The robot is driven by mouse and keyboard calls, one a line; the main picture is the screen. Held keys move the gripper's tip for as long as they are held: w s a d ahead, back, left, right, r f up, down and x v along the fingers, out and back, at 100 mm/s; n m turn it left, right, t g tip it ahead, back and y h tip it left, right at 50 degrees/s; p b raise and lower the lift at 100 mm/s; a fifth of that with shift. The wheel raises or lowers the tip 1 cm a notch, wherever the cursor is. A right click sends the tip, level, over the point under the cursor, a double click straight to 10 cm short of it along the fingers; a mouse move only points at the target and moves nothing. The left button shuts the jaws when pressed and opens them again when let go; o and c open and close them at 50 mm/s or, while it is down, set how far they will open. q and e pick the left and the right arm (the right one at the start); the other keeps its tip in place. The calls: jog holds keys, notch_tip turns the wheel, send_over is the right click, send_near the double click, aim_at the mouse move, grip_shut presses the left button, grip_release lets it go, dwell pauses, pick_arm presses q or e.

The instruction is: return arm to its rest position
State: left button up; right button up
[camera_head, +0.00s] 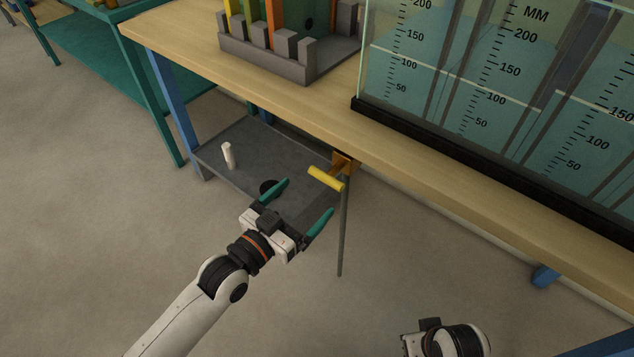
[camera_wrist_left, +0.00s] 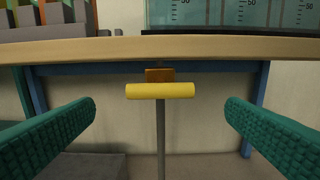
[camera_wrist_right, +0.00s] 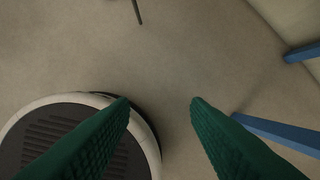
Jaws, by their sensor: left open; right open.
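My left gripper (camera_head: 300,207) is open, with its two green fingers spread in front of the bench. Nothing is between the fingers. A yellow handle (camera_head: 326,178) on an orange bracket (camera_head: 345,163) sits under the bench's front edge, just beyond the fingertips and apart from them. In the left wrist view the yellow handle (camera_wrist_left: 160,90) lies level, centred between the fingers, with a grey rod hanging below it. My right gripper (camera_wrist_right: 158,100) is open and empty above the floor. In the head view only part of my right arm shows at the bottom; its fingers are hidden.
The wooden bench (camera_head: 240,85) carries the glass flume (camera_head: 480,70) with scales and a grey rack (camera_head: 290,65) of coloured pieces. A low grey shelf (camera_head: 225,150) under it holds a white cylinder (camera_head: 228,156). A green table (camera_head: 90,50) stands left. The left floor is clear.

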pick_arm(q)
jog(key=shift+v, duration=1)
pick_arm(e)
jog(key=shift+f, duration=0.45)
